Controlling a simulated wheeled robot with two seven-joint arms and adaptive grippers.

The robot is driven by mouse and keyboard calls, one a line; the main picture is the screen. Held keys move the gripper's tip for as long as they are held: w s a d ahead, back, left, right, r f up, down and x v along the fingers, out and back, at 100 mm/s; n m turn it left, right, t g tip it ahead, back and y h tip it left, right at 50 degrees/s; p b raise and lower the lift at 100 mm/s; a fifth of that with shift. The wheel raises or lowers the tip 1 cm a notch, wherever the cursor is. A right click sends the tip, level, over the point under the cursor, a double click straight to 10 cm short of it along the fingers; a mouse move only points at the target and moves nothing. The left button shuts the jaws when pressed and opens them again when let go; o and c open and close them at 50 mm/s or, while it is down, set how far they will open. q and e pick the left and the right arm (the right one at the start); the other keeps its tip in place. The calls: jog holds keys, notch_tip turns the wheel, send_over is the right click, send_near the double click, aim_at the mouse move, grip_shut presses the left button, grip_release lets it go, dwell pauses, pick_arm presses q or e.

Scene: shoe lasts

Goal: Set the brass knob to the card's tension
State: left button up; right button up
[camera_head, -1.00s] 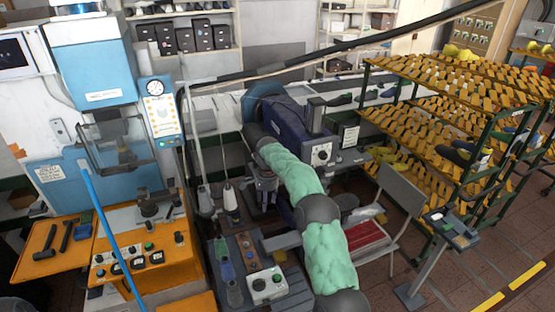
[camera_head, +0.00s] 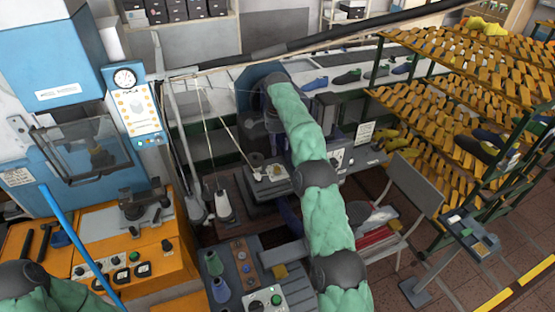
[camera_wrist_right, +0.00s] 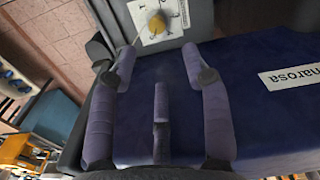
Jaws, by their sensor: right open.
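In the right wrist view, a round yellow knob (camera_wrist_right: 157,25) sits on a white marked plate (camera_wrist_right: 150,14) at the top. My left gripper is out of frame. The card's tension cannot be read.
A thread crosses to the knob plate. An orange control bench (camera_head: 150,262) stands left, with a blue press above it. A button box (camera_head: 265,302) is in front, a chair (camera_head: 405,190) right, and a shoe-last rack (camera_head: 460,100) behind it. A white note (camera_head: 365,132) stands beside the machine.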

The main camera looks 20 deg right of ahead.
aim_at(277, 168)
notch_tip(277, 168, down, 11)
jog(key=shift+s+r+b, duration=0.15)
jog(key=shift+r+b, duration=0.05)
jog(key=shift+b, duration=0.1)
jog(key=shift+a, duration=0.1)
grip_shut()
